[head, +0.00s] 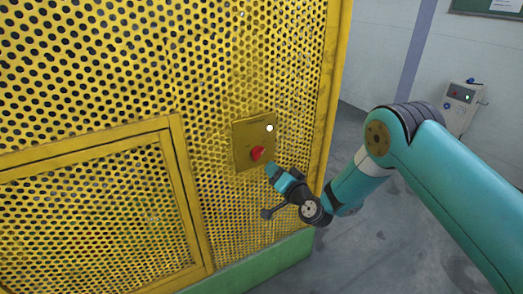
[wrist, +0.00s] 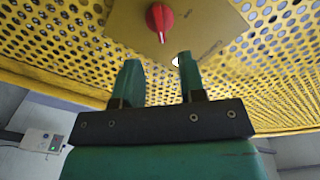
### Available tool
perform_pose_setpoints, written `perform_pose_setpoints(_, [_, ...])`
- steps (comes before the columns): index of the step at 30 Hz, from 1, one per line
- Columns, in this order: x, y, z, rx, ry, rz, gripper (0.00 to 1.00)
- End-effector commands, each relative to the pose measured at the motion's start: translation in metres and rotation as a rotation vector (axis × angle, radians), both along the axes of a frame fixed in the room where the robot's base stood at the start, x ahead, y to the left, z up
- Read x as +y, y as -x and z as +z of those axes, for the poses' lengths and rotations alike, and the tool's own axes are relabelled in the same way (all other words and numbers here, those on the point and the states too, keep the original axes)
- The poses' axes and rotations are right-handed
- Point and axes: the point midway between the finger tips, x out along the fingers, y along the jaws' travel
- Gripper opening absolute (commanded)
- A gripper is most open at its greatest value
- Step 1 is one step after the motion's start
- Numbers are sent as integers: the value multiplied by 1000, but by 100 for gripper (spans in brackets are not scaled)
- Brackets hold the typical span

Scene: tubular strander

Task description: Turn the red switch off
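The red switch (head: 258,153) is a round red rotary knob on a yellow plate (head: 243,131), set on a yellow perforated panel. In the wrist view the red switch (wrist: 159,20) is at the top, with a white pointer line on its face. My gripper (head: 271,170) is just below and right of the switch in the head view. In the wrist view my gripper (wrist: 157,65) has its two green fingers apart with nothing between them. The fingertips appear below the knob and not touching it. A white round spot (head: 269,128) is on the plate above the switch.
The yellow perforated panel (head: 90,75) fills the left, with a framed door section (head: 176,165) and a green base (head: 265,262). A grey control box (head: 461,98) is on the wall at the right. Grey floor (head: 370,250) is open at the right.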

Motion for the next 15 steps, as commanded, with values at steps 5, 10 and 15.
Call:
perform_pose_setpoints(5, [16, -21, 3, -3, 0, 4, 37])
perform_pose_setpoints(10, [32, -46, 1, -2, 0, 3, 37])
perform_pose_setpoints(15, [43, -63, -1, -1, 0, 2, 37])
